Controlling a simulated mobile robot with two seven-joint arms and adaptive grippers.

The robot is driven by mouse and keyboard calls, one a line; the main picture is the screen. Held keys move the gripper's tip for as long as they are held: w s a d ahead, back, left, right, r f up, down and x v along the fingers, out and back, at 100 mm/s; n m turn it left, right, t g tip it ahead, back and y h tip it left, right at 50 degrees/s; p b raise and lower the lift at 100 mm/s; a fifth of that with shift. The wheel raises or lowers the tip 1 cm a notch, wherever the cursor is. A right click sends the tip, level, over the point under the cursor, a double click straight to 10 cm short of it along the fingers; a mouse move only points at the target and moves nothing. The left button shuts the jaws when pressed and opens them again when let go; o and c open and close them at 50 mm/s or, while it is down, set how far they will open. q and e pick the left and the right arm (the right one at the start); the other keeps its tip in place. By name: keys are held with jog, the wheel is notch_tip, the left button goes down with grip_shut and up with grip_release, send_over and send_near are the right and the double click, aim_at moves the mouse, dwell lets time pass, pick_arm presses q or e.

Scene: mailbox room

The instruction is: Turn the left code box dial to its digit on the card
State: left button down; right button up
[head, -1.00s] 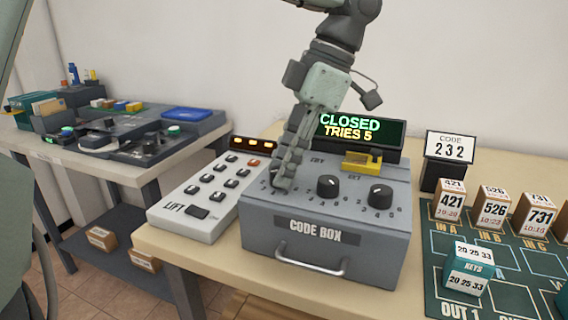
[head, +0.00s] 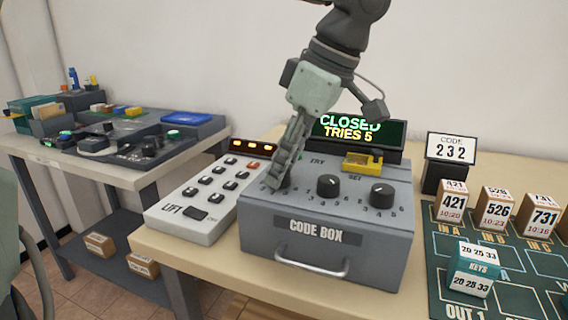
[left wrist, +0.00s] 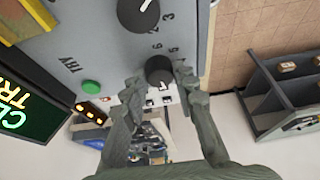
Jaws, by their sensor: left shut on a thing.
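The grey code box (head: 327,258) stands on the table with a front handle. Its middle dial (head: 328,185) and right dial (head: 381,195) show clear. The left dial is hidden behind my left gripper (head: 276,184) in the head view. In the left wrist view my left gripper (left wrist: 158,82) is shut on the left dial (left wrist: 159,69), with a finger at each side. The exact digit at its pointer is too small to tell. The card (head: 451,150) reads CODE 232. The display (head: 384,132) reads CLOSED, TRIES 5. My right gripper is not in view.
A white LIFT keypad (head: 205,196) stands close to the left of the code box. A yellow part (head: 362,162) sits on the box's back edge. Labelled boxes (head: 495,208) and a green mat (head: 445,292) lie to the right. A second table stands at the left.

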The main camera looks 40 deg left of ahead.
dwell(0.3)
pick_arm(q)
jog(key=c, duration=1.2)
grip_release()
jog(key=shift+v, duration=6)
jog(key=shift+s, duration=0.1)
